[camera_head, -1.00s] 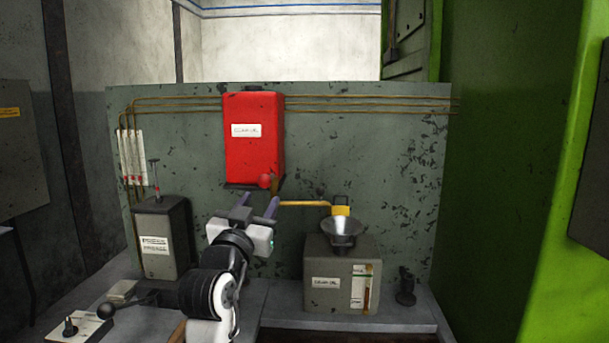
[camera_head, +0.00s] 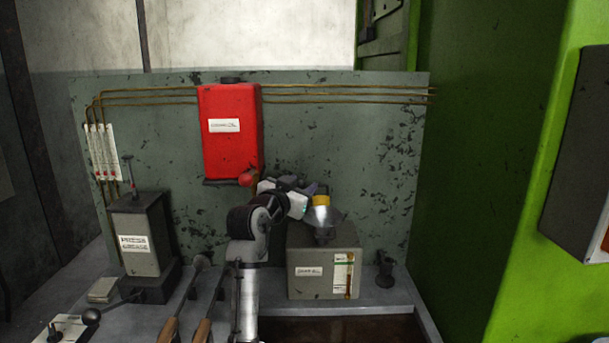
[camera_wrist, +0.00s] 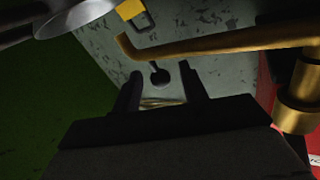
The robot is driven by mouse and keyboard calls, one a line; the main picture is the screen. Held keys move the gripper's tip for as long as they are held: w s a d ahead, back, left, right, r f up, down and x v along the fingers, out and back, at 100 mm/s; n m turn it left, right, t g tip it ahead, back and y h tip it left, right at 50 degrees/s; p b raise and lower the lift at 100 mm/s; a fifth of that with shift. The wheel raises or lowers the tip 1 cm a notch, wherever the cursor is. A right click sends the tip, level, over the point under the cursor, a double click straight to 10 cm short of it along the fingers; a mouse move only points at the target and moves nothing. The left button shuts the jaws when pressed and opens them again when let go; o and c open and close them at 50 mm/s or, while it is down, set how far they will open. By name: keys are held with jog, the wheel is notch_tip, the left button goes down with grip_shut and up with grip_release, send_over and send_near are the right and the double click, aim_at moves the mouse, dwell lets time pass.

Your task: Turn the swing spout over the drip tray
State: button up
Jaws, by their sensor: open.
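The brass swing spout (camera_wrist: 215,43) runs across the upper wrist view, from a brass fitting (camera_wrist: 297,105) at the right to a bent tip at the left. In the head view my arm and gripper hide most of it. My gripper (camera_wrist: 162,92) is open; no part of the spout shows between its fingers. In the head view my gripper (camera_head: 296,188) is below and right of the red tank (camera_head: 230,130), near the metal funnel (camera_head: 326,232). The funnel also shows in the wrist view (camera_wrist: 75,17). I cannot tell which thing is the drip tray.
A yellow lock-like piece (camera_head: 321,199) is just above the funnel, close to my gripper. A grey box (camera_head: 310,278) stands under the funnel. A small dark stand (camera_head: 385,268) is to its right.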

jog(key=shift+p+x, duration=0.3)
jog(key=shift+x, duration=1.1)
jog(key=shift+a, duration=0.1)
jog(key=shift+c, duration=0.4)
grip_shut()
